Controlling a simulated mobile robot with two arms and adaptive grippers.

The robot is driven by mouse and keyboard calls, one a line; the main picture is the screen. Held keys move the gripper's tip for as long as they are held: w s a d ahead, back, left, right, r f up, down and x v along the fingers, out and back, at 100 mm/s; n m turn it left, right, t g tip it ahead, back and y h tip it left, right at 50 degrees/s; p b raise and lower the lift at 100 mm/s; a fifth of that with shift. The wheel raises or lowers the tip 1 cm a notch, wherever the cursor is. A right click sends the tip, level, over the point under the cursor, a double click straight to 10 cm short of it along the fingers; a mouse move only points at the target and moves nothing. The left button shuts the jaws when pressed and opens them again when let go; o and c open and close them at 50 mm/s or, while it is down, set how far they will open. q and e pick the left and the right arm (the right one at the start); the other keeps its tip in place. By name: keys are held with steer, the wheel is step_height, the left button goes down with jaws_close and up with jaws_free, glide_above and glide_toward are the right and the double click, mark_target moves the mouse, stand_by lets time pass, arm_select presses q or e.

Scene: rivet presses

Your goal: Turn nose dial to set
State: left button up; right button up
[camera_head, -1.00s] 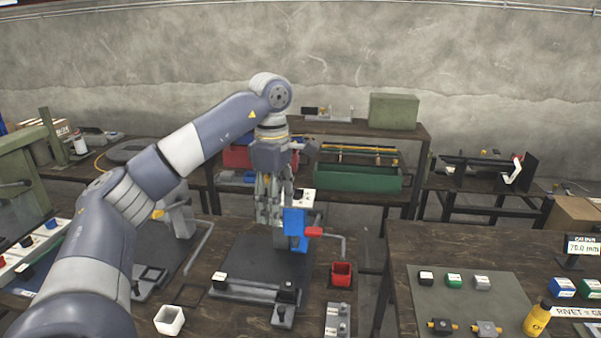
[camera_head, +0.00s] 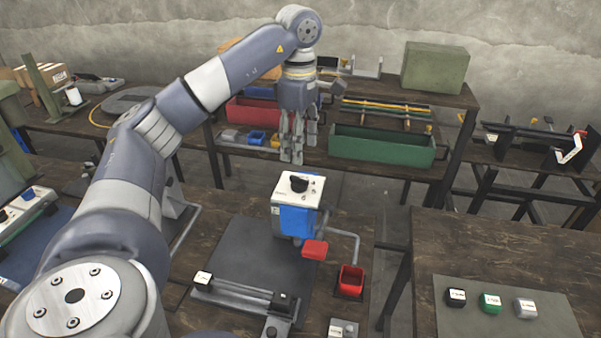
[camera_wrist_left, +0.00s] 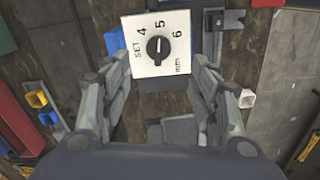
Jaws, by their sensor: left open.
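The nose dial is a black knob (camera_head: 299,183) on the white top plate (camera_head: 312,193) of a blue press (camera_head: 297,221). In the left wrist view the knob (camera_wrist_left: 158,47) sits upright-on to the camera, with SET, 4, 5 and 6 printed around it. Its light mark seems to point toward 5. My left gripper (camera_head: 292,157) hangs fingers down above the press in the head view, apart from the dial. It is open and empty. In the left wrist view its fingers (camera_wrist_left: 160,100) stand either side of the plate's lower part. My right gripper is not in view.
A red lever pad (camera_head: 314,249) and a red bin (camera_head: 351,281) are at the press's right. A dark mat (camera_head: 250,255) lies left of it. A green tray (camera_head: 382,148) is on the shelf behind. The right table (camera_head: 500,250) holds small blocks.

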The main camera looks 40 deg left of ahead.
arm_select(q)
glide_above(299, 178)
step_height(299, 178, down, 4)
steer(key=shift+f+b, duration=0.25)
steer(key=shift+b, duration=0.1)
step_height(299, 178, down, 4)
steer(key=shift+a+r+p, duration=0.1)
steer(key=shift+r+p, duration=0.1)
steer(key=shift+p, duration=0.45)
steer(key=shift+f, duration=0.7)
steer(key=c, duration=1.1)
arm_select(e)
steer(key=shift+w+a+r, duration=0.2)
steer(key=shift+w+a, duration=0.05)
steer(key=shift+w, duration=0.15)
